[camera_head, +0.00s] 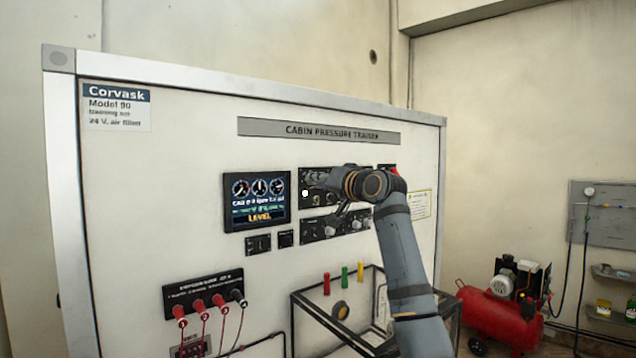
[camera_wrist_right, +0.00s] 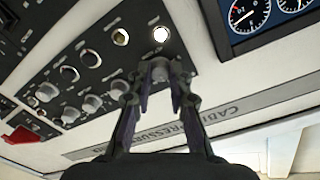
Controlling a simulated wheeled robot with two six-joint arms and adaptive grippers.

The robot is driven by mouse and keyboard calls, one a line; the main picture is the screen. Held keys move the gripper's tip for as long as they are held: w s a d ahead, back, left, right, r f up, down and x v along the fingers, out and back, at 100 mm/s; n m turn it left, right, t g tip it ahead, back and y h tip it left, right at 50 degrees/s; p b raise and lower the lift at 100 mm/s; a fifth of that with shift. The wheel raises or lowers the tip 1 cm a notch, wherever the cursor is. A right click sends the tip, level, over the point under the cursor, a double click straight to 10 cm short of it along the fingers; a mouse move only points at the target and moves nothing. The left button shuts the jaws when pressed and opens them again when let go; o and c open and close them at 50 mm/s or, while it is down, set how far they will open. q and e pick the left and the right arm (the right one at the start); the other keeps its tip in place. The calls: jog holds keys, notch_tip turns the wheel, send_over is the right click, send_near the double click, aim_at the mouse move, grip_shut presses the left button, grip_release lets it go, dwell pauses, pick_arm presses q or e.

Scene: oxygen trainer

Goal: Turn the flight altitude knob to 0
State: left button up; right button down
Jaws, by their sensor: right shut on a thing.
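A grey knob (camera_wrist_right: 160,70) sits at one end of the upper black control panel (camera_wrist_right: 62,87), beside a bright white lamp in the right wrist view. My right gripper (camera_wrist_right: 160,80) is shut on this knob, with one finger on each side of it. In the head view my right gripper (camera_head: 321,181) is in front of the upper panel, and its arm hides part of the panel. The labels by the knob are too small to read, so I cannot tell its name or setting. My left gripper is not in view.
A lit display (camera_head: 257,200) with gauges and the word LEVEL is left of the panel. The lit lamp (camera_head: 305,193) is beside the gripper. Several other knobs (camera_wrist_right: 92,103) line the panel. A framed case (camera_head: 300,318) stands below; a red compressor (camera_head: 485,312) is at right.

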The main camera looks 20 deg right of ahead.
jog(key=shift+n+y+p, duration=0.3)
jog(key=shift+n+p, duration=0.25)
jog(key=shift+n, duration=8.35)
jog(key=c, duration=1.2)
grip_release()
jog(key=shift+s, duration=0.1)
